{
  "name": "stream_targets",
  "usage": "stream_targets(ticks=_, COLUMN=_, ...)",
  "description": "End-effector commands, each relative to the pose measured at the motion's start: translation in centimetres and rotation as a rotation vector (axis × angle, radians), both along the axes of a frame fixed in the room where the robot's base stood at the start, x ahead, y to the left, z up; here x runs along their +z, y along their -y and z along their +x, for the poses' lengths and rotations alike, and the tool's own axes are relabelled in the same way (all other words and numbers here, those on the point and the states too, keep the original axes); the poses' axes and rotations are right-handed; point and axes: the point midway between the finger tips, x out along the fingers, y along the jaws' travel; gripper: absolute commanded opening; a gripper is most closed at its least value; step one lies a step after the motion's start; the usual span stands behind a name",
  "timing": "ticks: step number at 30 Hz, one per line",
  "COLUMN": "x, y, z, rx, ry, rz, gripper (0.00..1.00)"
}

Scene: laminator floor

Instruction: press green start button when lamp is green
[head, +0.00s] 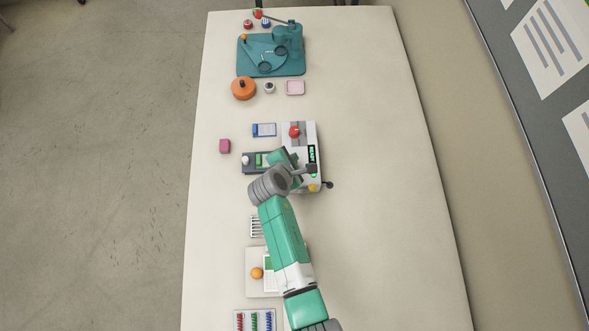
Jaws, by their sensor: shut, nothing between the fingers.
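The laminator (304,137) is a pale machine in the middle of the table. It has a red knob or button (294,131) on its top, a dark panel with green markings (312,153) on its right side, and a yellow button or knob (313,188) near its front. My gripper (313,170) is shut and empty over the right side of the laminator, just below the green-marked panel. I cannot make out the green start button for certain; my gripper and wrist cover part of the machine. I cannot tell which part is the lamp or its colour.
A dark feed tray (249,168) sticks out left of the laminator. A teal machine (272,55) and an orange round container (244,88) stand farther back. The table's right side is clear.

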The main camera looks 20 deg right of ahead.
Motion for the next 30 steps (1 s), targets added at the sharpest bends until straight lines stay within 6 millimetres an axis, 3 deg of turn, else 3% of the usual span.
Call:
stream_targets(ticks=1, x=-1.7, y=0.0, z=0.0, rx=0.000, ry=0.000, rz=0.000, gripper=0.00)
stream_targets(ticks=3, x=-2.6, y=0.0, z=0.0, rx=0.000, ry=0.000, rz=0.000, gripper=0.00)
stream_targets(ticks=9, x=-4.3, y=0.0, z=0.0, rx=-0.001, ry=0.000, rz=-0.001, gripper=0.00)
stream_targets(ticks=30, x=-4.2, y=0.0, z=0.0, rx=0.000, ry=0.000, rz=0.000, gripper=0.00)
